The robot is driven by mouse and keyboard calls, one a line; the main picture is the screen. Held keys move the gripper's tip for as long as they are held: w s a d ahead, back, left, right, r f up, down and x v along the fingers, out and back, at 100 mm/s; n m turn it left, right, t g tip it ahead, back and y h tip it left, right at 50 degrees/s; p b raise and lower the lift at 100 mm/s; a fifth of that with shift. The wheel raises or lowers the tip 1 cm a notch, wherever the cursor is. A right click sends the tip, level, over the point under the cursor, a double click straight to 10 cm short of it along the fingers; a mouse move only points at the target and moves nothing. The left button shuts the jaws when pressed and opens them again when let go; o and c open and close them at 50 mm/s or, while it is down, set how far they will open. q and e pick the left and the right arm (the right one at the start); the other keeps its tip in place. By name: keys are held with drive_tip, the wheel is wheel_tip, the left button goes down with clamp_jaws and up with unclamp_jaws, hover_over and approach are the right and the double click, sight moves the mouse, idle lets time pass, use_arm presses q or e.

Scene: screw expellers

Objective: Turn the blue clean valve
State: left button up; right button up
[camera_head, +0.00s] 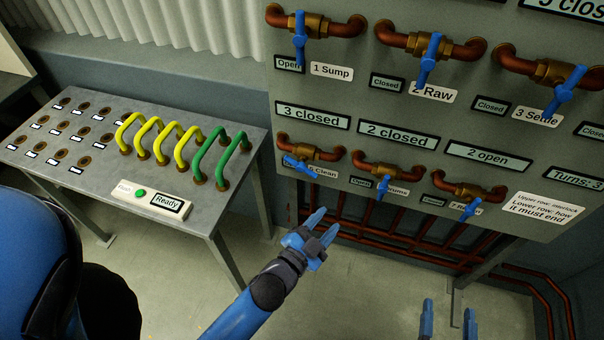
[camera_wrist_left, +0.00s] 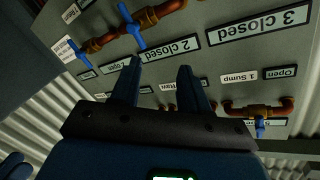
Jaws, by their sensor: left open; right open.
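The clean valve is at the left of the panel's lower row in the head view, a brass body on a copper pipe. Its blue handle (camera_head: 303,164) slants nearly along the pipe and partly covers the "5 Clean" label (camera_head: 323,172). My left gripper (camera_head: 323,226) is open and empty, below and a little right of the clean valve, apart from it. Its open fingers also show in the left wrist view (camera_wrist_left: 160,78), where the panel appears upside down and I cannot make out the clean valve. My right gripper (camera_head: 449,318) is open and empty at the bottom edge.
Other blue-handled valves, such as sump (camera_head: 300,38) and raw (camera_head: 430,58), share the grey panel (camera_head: 340,95). Copper pipes (camera_head: 400,245) run below it. A metal table (camera_head: 105,150) with yellow and green cables stands left. Floor between is clear.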

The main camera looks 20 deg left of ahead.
use_arm(q)
drive_tip(key=w+d+f+m+y+b, duration=0.2)
drive_tip(key=w+d+f+m, duration=0.2)
drive_tip(key=w+f, duration=0.15)
drive_tip(key=m+y, duration=0.3)
drive_tip(key=y, duration=1)
approach(303, 170)
drive_tip(key=p+x, duration=0.1)
drive_tip(key=x, duration=1)
drive_tip(key=shift+s, duration=0.1)
use_arm(e)
drive_tip(key=shift+f, duration=0.95)
use_arm(q)
clamp_jaws()
